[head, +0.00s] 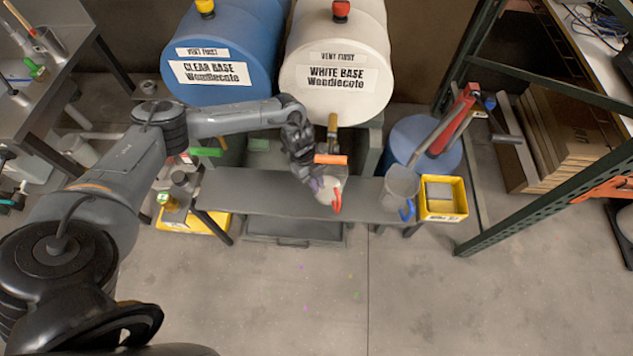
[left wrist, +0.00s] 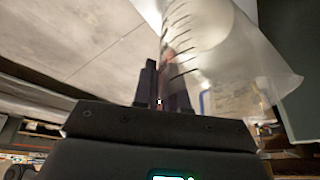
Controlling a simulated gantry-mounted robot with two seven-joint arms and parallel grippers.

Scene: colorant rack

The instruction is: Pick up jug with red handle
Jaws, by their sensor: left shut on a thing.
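The clear jug (head: 328,188) with the red handle (head: 337,197) is at the grey bench under the white drum's spout in the head view. My left gripper (head: 317,182) is shut on this jug. In the left wrist view the translucent jug (left wrist: 215,50), with dark measuring marks, fills the upper right, and the fingers of my left gripper (left wrist: 163,85) are close together against its side. A reddish part shows by the fingers. I cannot tell whether the jug touches the bench. My right gripper is not in view.
Another clear jug (head: 401,184) with a blue handle (head: 407,210) stands to the right, beside a yellow bin (head: 459,212). The grey bench (head: 250,190) runs below the blue drum (head: 221,60) and the white drum (head: 335,70). The front floor is clear.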

